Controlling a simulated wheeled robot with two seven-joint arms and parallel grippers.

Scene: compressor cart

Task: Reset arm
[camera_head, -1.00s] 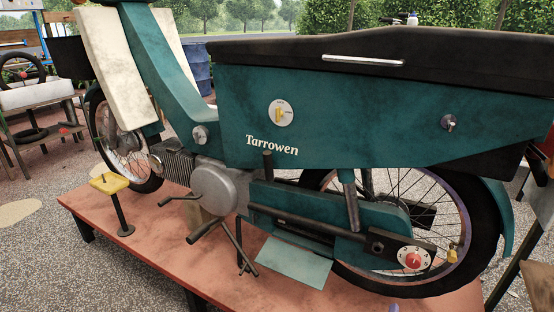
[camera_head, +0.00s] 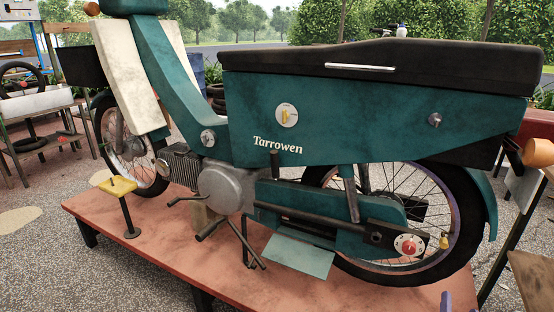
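No gripper of mine can be made out in the head view. A small purple piece (camera_head: 445,301) shows at the bottom edge, right of centre; I cannot tell what it belongs to. A teal moped marked Tarrowen (camera_head: 380,115) stands upright on a reddish platform (camera_head: 160,255). Its long black seat (camera_head: 430,60) is closed on top. A white dial with a yellow pointer (camera_head: 287,115) and a round metal lock (camera_head: 434,120) are on its side panel. A white dial with a red centre (camera_head: 407,245) is low near the rear wheel.
A yellow-topped stand (camera_head: 116,186) is on the platform's left. A bench with a wheel (camera_head: 25,78) stands at far left. An orange cylinder (camera_head: 537,152) is at the right edge, near a wooden surface (camera_head: 530,275). Gravel ground lies open at the front left.

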